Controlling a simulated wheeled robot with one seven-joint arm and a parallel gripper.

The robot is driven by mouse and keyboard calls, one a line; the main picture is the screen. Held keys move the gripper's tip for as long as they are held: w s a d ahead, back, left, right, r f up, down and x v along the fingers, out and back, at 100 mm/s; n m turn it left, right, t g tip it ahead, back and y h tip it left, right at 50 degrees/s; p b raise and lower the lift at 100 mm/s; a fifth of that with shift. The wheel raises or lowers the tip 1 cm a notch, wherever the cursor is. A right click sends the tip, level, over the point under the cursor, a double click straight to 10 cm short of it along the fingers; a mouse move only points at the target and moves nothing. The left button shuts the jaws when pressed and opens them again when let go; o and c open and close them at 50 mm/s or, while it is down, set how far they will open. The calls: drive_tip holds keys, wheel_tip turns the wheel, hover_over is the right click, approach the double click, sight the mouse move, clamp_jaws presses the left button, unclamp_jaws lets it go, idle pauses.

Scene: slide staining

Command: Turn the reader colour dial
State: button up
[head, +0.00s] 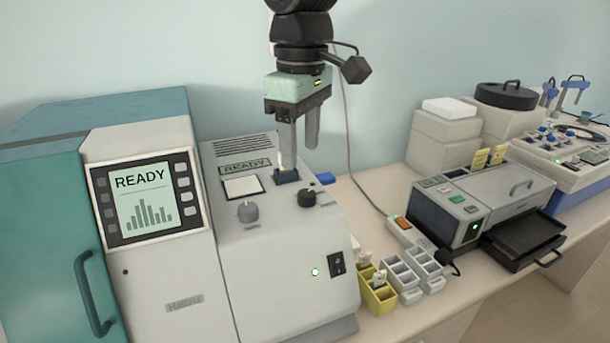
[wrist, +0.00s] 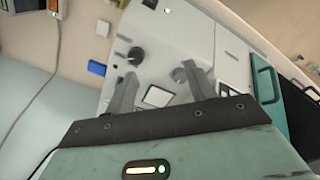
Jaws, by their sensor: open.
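The reader (head: 285,270) is a pale bench instrument with a sloped top and a small READY display (head: 245,167). Its top carries a grey knob (head: 247,212) on the left and a black knob (head: 307,198) on the right; their labels are too small to read. In the wrist view the black knob (wrist: 135,55) is beside one fingertip and the grey knob (wrist: 179,74) is near the other. My gripper (head: 300,157) is open and empty, pointing down above the reader's top, behind the knobs. It also shows in the wrist view (wrist: 160,72).
A teal-and-white cabinet with a READY screen (head: 145,198) stands left. Slide racks (head: 400,277) and a dark-fronted machine (head: 445,215) stand right.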

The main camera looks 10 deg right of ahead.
wheel_tip(320, 180, up, 5)
hover_over(305, 193)
wheel_tip(305, 193, down, 18)
drive_tip(key=p, duration=0.4)
drive_tip(key=shift+r+p, duration=0.2)
drive_tip(key=shift+p, duration=0.15)
drive_tip(key=c, duration=1)
